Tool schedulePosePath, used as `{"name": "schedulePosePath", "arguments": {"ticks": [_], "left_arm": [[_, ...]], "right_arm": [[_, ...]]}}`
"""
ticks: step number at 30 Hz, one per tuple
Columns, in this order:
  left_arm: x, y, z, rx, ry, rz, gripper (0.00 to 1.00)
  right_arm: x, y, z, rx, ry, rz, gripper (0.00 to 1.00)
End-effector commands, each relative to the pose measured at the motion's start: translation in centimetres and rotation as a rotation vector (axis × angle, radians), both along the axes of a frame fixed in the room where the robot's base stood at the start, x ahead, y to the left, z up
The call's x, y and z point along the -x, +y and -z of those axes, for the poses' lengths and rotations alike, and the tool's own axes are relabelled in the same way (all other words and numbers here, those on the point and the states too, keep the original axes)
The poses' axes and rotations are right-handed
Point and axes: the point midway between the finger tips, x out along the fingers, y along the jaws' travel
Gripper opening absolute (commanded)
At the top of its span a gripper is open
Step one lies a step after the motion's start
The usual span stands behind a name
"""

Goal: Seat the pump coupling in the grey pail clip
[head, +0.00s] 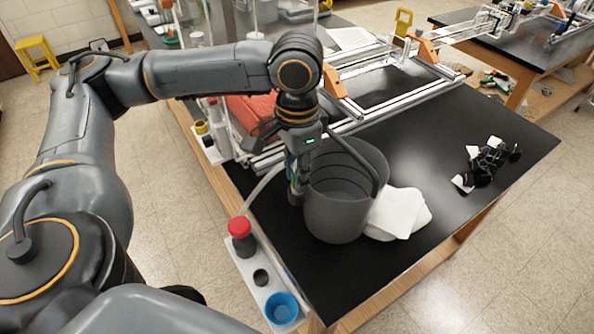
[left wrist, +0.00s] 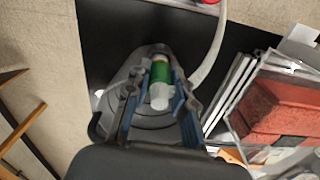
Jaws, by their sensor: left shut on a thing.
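The grey pail (head: 342,212) stands on the black bench top, with its handle on its right side. My left gripper (head: 296,188) points down at the pail's left wall. In the left wrist view, my left gripper (left wrist: 158,112) is shut on the green and white pump coupling (left wrist: 161,74), with the grey pail (left wrist: 108,88) behind it. A pale hose (left wrist: 212,52) curves beside the coupling. The clip is not clear, and I cannot tell whether the coupling touches it. My right gripper is not in view.
A white holder with a red-capped bottle (head: 240,230) and a blue cup (head: 281,308) stands at the bench's near-left edge. White cloths (head: 400,213) lie right of the pail. An aluminium frame (head: 390,85) stands behind. The bench is clear between the cloths and dark parts (head: 487,160).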

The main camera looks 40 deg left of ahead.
Motion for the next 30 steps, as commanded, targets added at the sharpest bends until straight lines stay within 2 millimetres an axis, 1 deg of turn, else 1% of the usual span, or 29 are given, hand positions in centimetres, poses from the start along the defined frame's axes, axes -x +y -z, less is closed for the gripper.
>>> {"name": "schedulePosePath", "arguments": {"ticks": [1,3,14,15,17,18,26,29,30], "left_arm": [[0.05,0.03,0.34,-0.001,0.002,0.000,0.00],[0.01,0.02,0.73,0.000,-0.001,0.000,0.00],[0.04,-0.01,1.11,0.001,0.000,0.000,0.00],[0.02,-0.02,1.10,0.000,-0.001,0.000,0.32],[0.02,-0.01,1.09,0.000,-0.001,0.000,0.44],[0.02,-0.01,1.09,0.000,-0.001,0.000,0.47],[0.01,-0.01,1.06,0.000,-0.001,0.000,0.47],[-0.03,-0.01,0.81,0.001,-0.003,0.000,0.47],[-0.05,-0.05,0.40,0.002,-0.003,0.000,0.47]], "right_arm": [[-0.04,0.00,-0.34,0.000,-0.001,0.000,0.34],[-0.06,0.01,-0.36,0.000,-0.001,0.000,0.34],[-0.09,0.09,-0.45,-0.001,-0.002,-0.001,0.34],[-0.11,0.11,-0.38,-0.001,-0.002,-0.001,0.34],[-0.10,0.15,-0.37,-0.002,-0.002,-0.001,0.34],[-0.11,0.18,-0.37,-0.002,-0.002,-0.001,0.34],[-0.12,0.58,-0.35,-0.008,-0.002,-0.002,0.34],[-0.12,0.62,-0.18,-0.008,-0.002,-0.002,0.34],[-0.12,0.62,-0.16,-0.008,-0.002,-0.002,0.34]]}}
